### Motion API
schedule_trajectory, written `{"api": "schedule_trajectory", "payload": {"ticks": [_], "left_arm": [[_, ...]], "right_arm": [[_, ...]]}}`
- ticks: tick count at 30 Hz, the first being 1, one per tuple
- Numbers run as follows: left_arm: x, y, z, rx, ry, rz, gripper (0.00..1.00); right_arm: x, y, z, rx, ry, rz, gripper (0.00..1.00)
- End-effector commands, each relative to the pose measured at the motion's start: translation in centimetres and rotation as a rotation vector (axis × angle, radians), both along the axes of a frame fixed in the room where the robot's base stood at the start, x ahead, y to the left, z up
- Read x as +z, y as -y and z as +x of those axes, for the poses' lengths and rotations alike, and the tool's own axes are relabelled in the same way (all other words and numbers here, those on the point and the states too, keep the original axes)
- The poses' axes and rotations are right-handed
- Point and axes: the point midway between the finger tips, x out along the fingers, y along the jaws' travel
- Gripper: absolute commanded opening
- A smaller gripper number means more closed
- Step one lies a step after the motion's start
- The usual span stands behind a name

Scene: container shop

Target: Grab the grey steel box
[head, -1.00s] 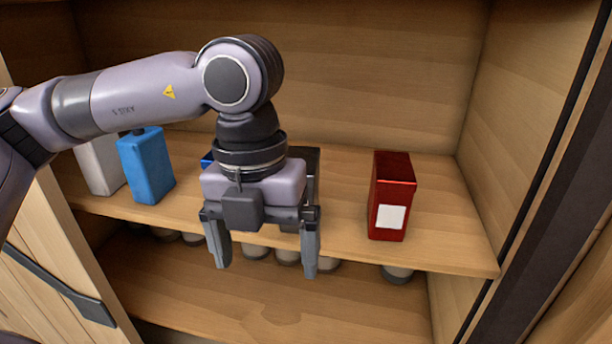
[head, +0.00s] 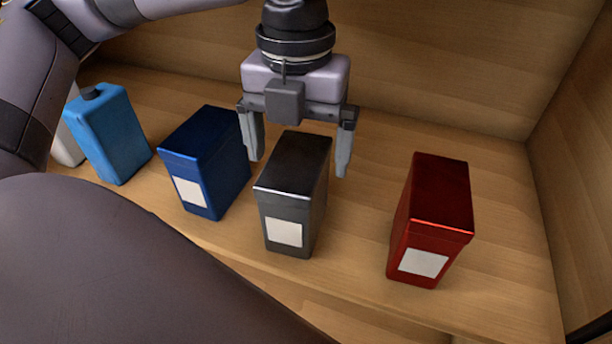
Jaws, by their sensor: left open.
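The grey steel box (head: 290,192) stands upright on the wooden shelf, with a dark shiny lid and a white label on its front. A blue box stands to its left and a red box to its right. My left gripper (head: 298,165) is open and points down, above and behind the grey box in the picture. One finger shows on each side of the box's top. I cannot tell whether the fingers touch it; nothing is held. My right gripper is not in view.
The blue box (head: 208,160) stands close to the left finger. The red box (head: 432,220) stands farther right, with bare shelf between. A light-blue canister (head: 108,135) and a whitish container (head: 68,140) are at the left. The cabinet's back wall (head: 430,60) rises behind.

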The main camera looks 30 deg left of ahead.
Motion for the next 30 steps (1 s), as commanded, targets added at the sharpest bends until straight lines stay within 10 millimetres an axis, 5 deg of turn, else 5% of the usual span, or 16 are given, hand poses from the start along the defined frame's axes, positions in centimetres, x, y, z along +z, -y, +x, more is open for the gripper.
{"api": "schedule_trajectory", "payload": {"ticks": [18, 26, 30], "left_arm": [[-6.8, -0.1, -0.4, 0.000, -0.002, 0.000, 0.99], [-7.0, -0.1, -0.4, 0.000, -0.001, 0.001, 0.99], [-7.0, -0.1, -0.4, 0.000, -0.001, 0.001, 0.57]], "right_arm": [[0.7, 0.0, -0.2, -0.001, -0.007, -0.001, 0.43], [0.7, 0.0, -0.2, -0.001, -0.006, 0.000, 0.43], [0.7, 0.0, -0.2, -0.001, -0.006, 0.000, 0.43]]}}
